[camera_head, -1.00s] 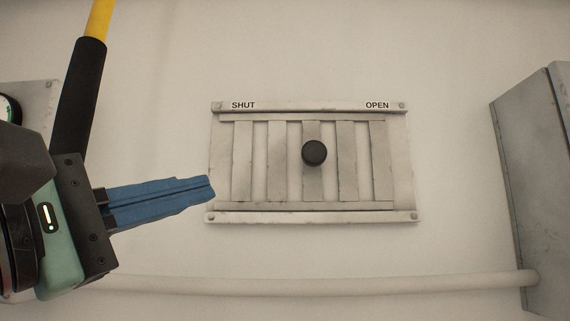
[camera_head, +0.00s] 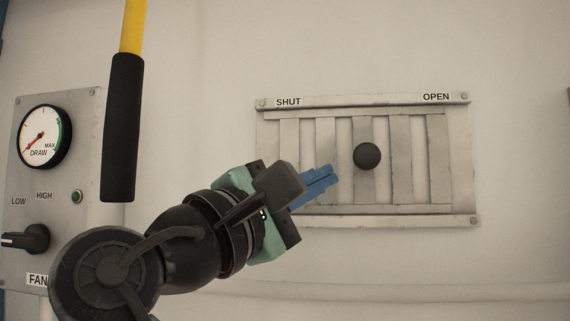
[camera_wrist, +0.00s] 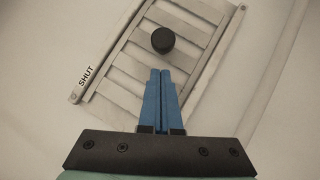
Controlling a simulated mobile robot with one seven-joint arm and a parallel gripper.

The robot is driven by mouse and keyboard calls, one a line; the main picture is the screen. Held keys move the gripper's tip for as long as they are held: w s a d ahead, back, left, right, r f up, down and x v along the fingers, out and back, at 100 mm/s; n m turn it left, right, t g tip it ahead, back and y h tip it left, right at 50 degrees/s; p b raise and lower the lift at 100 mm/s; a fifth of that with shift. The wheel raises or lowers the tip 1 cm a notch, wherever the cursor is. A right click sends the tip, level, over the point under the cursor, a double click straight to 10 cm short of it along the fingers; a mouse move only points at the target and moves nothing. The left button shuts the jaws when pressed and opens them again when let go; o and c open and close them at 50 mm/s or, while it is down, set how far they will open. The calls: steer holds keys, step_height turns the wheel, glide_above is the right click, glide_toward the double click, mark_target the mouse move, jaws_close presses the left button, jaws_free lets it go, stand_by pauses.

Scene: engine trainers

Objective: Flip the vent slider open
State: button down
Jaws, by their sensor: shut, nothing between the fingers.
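The vent slider (camera_head: 401,204) is a slatted pale metal plate in a frame (camera_head: 368,221) on the wall, marked SHUT at its upper left and OPEN at its upper right. A round black knob (camera_head: 367,156) stands out near its middle; the knob also shows in the wrist view (camera_wrist: 163,40). My gripper (camera_head: 331,176) is shut and empty, its blue fingers together. In the head view the fingertips are left of and a little below the knob, over the slats. In the wrist view the fingertips (camera_wrist: 161,71) point at the knob, with a gap in the picture between them.
A fan panel (camera_head: 75,145) with a DRAW gauge (camera_head: 45,137), a green button (camera_head: 77,196) and a black rotary switch (camera_head: 26,239) is at the left. A yellow bar with a black grip (camera_head: 121,130) hangs beside it. The wall right of the vent is clear.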

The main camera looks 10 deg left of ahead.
mark_target(371, 166)
steer(key=shift+w+d+r+p, duration=0.1)
steer(key=shift+d+r+p, duration=0.15)
steer(key=shift+d, duration=0.3)
steer(key=shift+d+r+p, duration=0.25)
steer(key=shift+d, duration=0.25)
steer(key=shift+d+b, duration=0.4)
steer(key=shift+d, duration=1.1)
